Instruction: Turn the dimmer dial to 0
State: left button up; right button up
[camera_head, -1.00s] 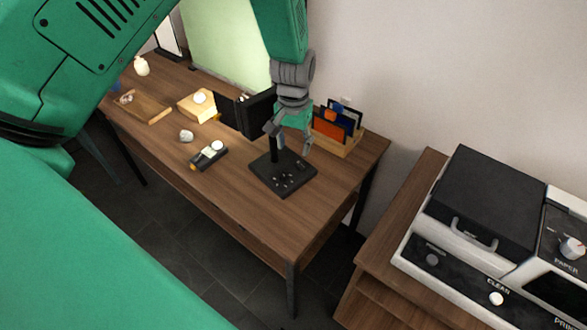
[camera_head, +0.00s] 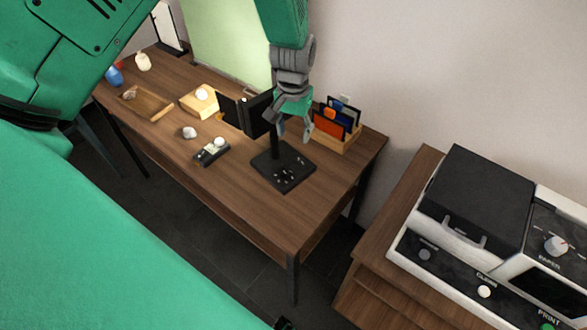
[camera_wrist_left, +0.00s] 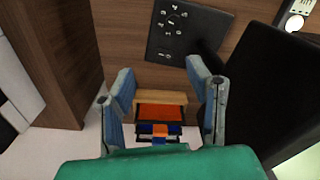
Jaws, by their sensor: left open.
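A black square base (camera_head: 285,167) stands on the wooden table (camera_head: 225,195) with white marks on its top and a dark post at its back. In the left wrist view, white digits form a ring on this black plate (camera_wrist_left: 157,47). The dimmer dial (camera_wrist_left: 178,21) seems to be the dark centre of that ring, but its pointer is too small to read. My left gripper (camera_head: 293,130) is open and empty above the back of the base, near the post. In the left wrist view its two fingers (camera_wrist_left: 160,82) are spread apart, short of the plate. My right gripper is not seen.
A wooden organizer (camera_head: 335,142) with orange and blue items stands close behind the gripper. A small dark box (camera_head: 211,152) and a white object (camera_head: 189,132) lie left. A printer-like machine (camera_head: 480,215) stands right.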

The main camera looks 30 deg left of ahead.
pick_arm(q)
notch_tip(320, 180, up, 12)
dwell(0.7)
jog(key=shift+f, duration=0.1)
